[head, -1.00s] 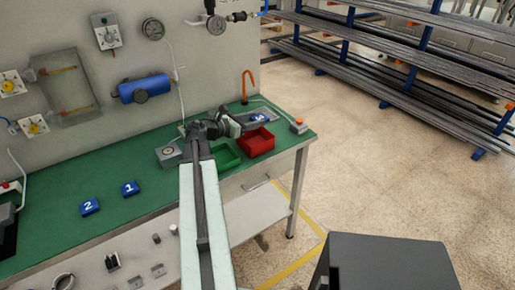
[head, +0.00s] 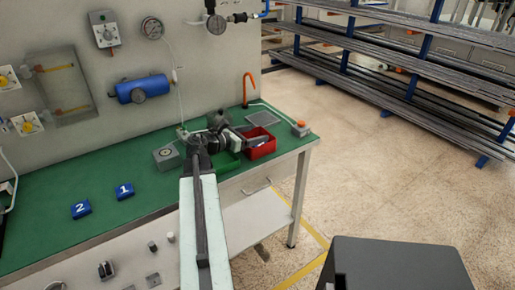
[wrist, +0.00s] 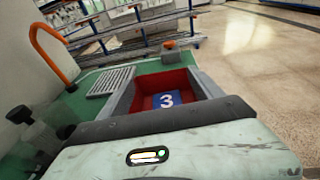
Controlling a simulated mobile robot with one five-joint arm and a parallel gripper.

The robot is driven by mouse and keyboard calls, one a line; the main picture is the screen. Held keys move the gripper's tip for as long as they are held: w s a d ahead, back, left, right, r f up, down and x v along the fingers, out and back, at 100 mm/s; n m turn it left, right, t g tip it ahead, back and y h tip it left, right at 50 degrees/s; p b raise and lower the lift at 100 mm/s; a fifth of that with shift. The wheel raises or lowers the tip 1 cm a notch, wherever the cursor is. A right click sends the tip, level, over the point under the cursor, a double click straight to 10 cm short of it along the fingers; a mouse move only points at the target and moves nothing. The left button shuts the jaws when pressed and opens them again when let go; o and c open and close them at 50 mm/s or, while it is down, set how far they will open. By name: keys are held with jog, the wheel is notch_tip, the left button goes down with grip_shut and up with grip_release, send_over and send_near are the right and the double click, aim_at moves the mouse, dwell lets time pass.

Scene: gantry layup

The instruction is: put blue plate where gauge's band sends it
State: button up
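A blue plate marked 3 (wrist: 166,99) shows inside the red bin (wrist: 197,83) in the wrist view. I cannot tell whether it lies on the bin floor or is held at its near edge. My gripper (head: 256,140) is over the red bin (head: 264,151) in the head view; its fingertips are not clear. Blue plates marked 1 (head: 125,191) and 2 (head: 81,209) lie on the green bench.
A bare grey grate (head: 263,118) lies behind the bins, near an orange hook (head: 248,88). The bench's left middle is mostly clear.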

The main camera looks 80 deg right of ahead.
jog(key=p+v, duration=0.1)
jog(key=v, duration=0.7)
jog(key=shift+p, duration=0.3)
